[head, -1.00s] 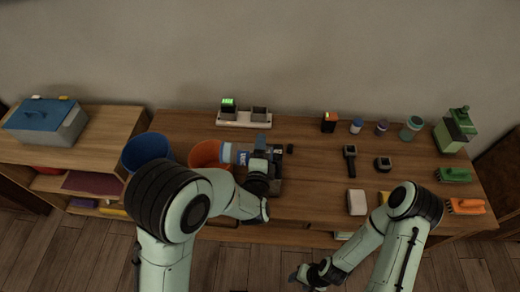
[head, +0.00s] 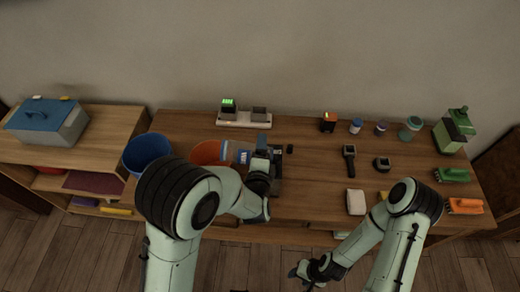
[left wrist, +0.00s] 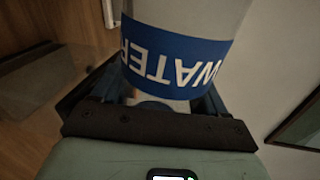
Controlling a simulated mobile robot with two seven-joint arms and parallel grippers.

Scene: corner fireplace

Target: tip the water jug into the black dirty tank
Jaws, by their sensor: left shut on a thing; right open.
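The water jug (head: 243,156), with a blue label, is beside the orange bucket in the head view, mostly hidden by my left gripper. In the left wrist view the pale jug (left wrist: 185,85) fills the space between the fingers, its WATER lettering upside down. My left gripper (head: 262,158) is shut on the jug. A dark shape (head: 276,186) shows just right of my left gripper; I cannot tell whether it is the black dirty tank. I cannot see whether water is flowing. My right gripper (head: 306,271) is open and empty, low in front of the table.
A blue bucket (head: 147,150) and the orange bucket (head: 206,152) stand on the left of the table (head: 320,150). A charger with green lights (head: 228,108) is at the back. Small containers, brushes and a green bottle (head: 457,127) are on the right.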

